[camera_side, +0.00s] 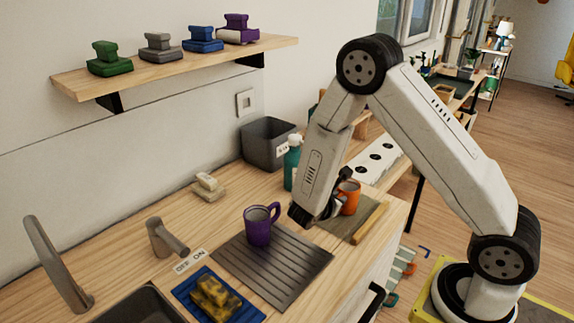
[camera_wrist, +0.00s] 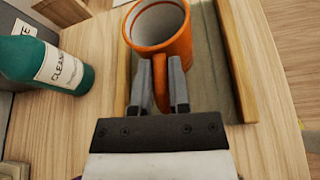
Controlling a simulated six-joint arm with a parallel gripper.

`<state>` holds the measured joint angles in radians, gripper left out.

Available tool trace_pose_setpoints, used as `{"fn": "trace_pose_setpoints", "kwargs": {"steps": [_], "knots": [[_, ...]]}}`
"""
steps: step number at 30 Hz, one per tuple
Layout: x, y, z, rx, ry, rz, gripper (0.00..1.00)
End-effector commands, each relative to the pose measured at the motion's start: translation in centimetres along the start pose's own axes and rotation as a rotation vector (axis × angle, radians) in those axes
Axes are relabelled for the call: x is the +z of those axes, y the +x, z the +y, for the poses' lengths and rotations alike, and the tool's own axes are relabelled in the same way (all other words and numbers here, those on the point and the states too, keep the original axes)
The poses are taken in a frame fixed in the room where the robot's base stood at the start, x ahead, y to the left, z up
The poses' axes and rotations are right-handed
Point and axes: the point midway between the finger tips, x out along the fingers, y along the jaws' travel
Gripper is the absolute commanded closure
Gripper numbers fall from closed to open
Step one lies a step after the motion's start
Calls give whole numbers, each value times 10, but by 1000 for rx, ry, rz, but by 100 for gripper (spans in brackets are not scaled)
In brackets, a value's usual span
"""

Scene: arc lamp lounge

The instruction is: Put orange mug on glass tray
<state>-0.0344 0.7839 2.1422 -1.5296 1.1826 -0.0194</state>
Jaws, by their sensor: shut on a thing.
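The orange mug (camera_wrist: 160,35) is upright with its open mouth up, and its handle points toward my gripper (camera_wrist: 161,78). My gripper is shut on that handle, one finger on each side. In the side view the mug (camera_side: 350,195) is partly hidden behind my gripper (camera_side: 328,207). The glass tray (camera_wrist: 215,90) has a greenish-grey floor and wooden side rails; it also shows in the side view (camera_side: 345,230). The mug is over the tray floor, between the rails. I cannot tell whether its base touches the glass.
A teal cleaner bottle (camera_wrist: 45,65) stands left of the tray. A purple mug (camera_side: 258,230) stands on a ribbed drying mat (camera_side: 285,280). A dark grey bin (camera_side: 268,145) is at the wall. A sponge (camera_side: 215,292) lies on a blue cloth near the sink.

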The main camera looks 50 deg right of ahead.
Motion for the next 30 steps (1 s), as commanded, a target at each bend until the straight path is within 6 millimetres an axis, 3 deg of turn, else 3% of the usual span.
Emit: {"fn": "trace_pose_setpoints", "kwargs": {"steps": [8, 9, 11, 12, 25, 30], "knots": [[-2, 1, 0, 1, 0, -1, 100], [-2, 1, 0, 0, 0, 0, 66], [-2, 1, 0, 0, 0, 0, 47], [-2, 1, 0, 0, 0, 0, 43], [1, 0, 0, 0, 1, 0, 43], [0, -12, 1, 3, 1, 0, 43]]}}
